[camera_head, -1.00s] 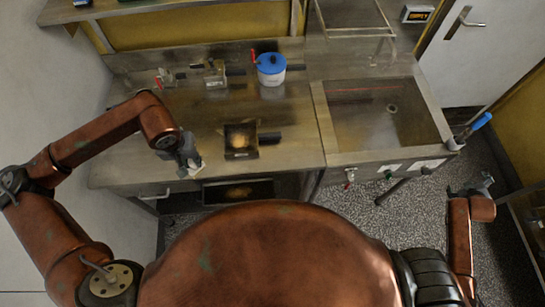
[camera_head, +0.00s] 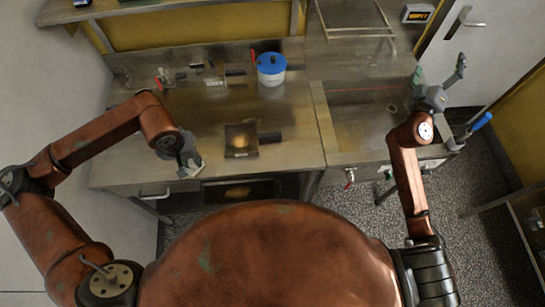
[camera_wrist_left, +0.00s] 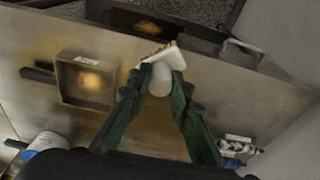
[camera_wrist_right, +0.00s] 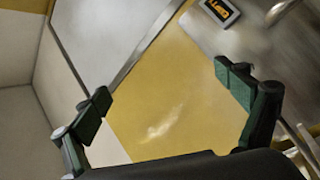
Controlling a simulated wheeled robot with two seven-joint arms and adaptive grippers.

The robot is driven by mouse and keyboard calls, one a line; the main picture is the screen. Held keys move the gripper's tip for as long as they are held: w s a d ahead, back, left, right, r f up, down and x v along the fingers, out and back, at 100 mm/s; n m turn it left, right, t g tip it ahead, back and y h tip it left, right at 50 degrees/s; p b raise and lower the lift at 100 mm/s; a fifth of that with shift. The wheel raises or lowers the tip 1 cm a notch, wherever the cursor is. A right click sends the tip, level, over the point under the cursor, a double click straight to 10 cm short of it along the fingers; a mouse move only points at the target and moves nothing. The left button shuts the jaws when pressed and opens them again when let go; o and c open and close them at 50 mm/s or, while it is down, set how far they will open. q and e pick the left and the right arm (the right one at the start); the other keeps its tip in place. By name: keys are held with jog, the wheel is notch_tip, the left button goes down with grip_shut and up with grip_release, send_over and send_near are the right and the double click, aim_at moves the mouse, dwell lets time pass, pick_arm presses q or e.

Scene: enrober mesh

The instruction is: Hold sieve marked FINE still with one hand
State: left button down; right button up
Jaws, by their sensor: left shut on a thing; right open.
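A square, shallow, box-like sieve (camera_head: 241,140) with a dark handle lies on the steel counter, toward its front. It also shows in the left wrist view (camera_wrist_left: 84,82), with a small white label too blurred to read. My left gripper (camera_head: 190,168) is at the counter's front edge, left of this sieve and apart from it. My right gripper (camera_head: 441,72) is open and empty, raised near the sink's right side. Its spread fingers show in the right wrist view (camera_wrist_right: 163,83).
The sink (camera_head: 365,125) is right of the counter. A blue-handled tool (camera_head: 479,122) stands at its right corner.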

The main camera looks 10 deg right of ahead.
jog(key=w+a+r+t, duration=0.1)
jog(key=a+r+t, duration=0.15)
jog(key=a, duration=0.45)
jog(key=w+a+r+t, duration=0.1)
jog(key=a+r, duration=0.3)
jog(key=a, duration=0.3)
jog(key=a+f+y, duration=0.2)
jog(key=a+f, duration=0.1)
jog(key=a, duration=0.6)
jog(key=m+g+y, duration=0.4)
jog(key=g+y, duration=0.3)
jog(key=y, duration=0.2)
send_near(269, 137)
jog(key=shift+s+d+r, duration=0.15)
jog(key=shift+s, duration=0.25)
jog(key=shift+s+d+r, duration=0.15)
jog(key=shift+s, duration=0.25)
jog(key=shift+a+f, duration=0.15)
jog(key=shift+f, duration=0.05)
jog(key=shift+w+f, duration=0.15)
jog(key=shift+w, duration=0.1)
jog(key=x, duration=1.1)
jog(key=shift+w, duration=0.1)
